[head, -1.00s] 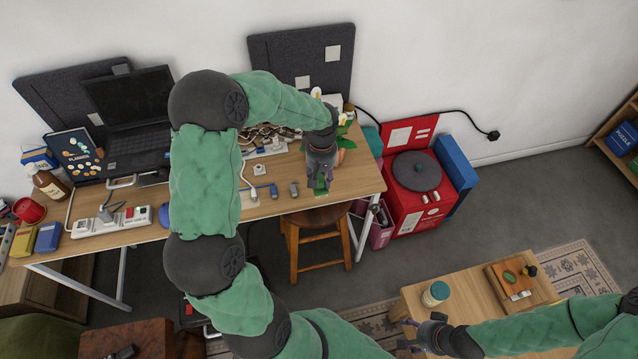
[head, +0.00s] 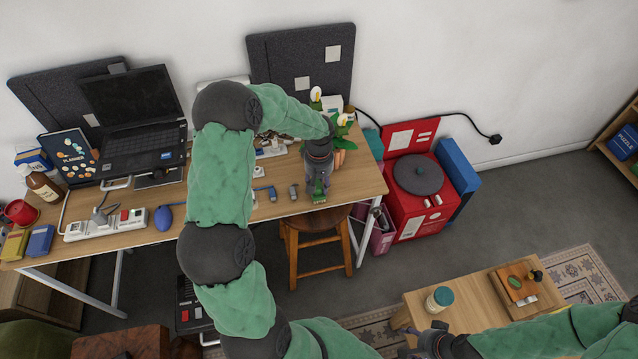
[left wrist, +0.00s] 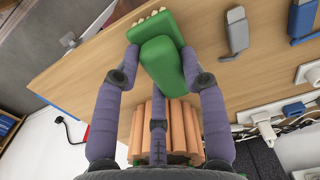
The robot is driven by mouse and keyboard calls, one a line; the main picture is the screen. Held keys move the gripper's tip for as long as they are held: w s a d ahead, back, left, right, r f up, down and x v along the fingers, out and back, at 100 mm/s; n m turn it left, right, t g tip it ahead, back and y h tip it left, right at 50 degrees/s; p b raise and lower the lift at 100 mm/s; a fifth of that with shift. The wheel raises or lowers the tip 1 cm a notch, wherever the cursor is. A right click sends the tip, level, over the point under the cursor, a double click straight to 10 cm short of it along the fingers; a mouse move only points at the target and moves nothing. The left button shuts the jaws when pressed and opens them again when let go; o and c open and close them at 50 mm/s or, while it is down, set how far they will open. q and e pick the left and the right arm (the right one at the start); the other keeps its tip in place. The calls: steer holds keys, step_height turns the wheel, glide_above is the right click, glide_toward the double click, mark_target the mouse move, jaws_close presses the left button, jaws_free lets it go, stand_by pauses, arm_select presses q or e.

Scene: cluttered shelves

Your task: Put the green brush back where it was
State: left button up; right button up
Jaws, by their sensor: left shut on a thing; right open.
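My left gripper (head: 318,184) is over the front right part of the wooden desk (head: 346,184). It is shut on the green brush (head: 318,193), which shows as a small green patch below the fingers. In the left wrist view the fingers (left wrist: 160,62) grip the brush (left wrist: 162,60) from both sides. Its green body is near, and a green head with pale bristles shows at the far end. I cannot tell whether it touches the desktop. My right gripper (head: 428,343) is open and empty by the low wooden table (head: 466,318).
A grey USB stick (head: 293,191) and a blue one (head: 266,192) lie left of the brush. A potted plant (head: 342,130) stands behind the gripper. A wooden stool (head: 316,240) is below the desk's front edge. Desktop to the right is clear.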

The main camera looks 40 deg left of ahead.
mark_target(319, 183)
arm_select(q)
steer(key=shift+f, duration=0.15)
steer(key=o, duration=1.2)
steer(key=shift+o, duration=0.2)
step_height(319, 183, up, 12)
steer(key=p, duration=0.4)
steer(key=s+d+f+m+h, duration=0.3)
steer(key=d+f+m, duration=0.1)
steer(key=d+f, duration=1.15)
steer(key=s+d+f+m, duration=0.2)
steer(key=s+d+f, duration=0.2)
steer(key=s+d, duration=0.2)
steer(key=s+d+f+m+h, duration=0.1)
steer(key=s+d+f, duration=0.4)
steer(key=s, duration=0.3)
steer(key=shift+s+d+m, duration=0.4)
steer(key=shift+d, duration=0.5)
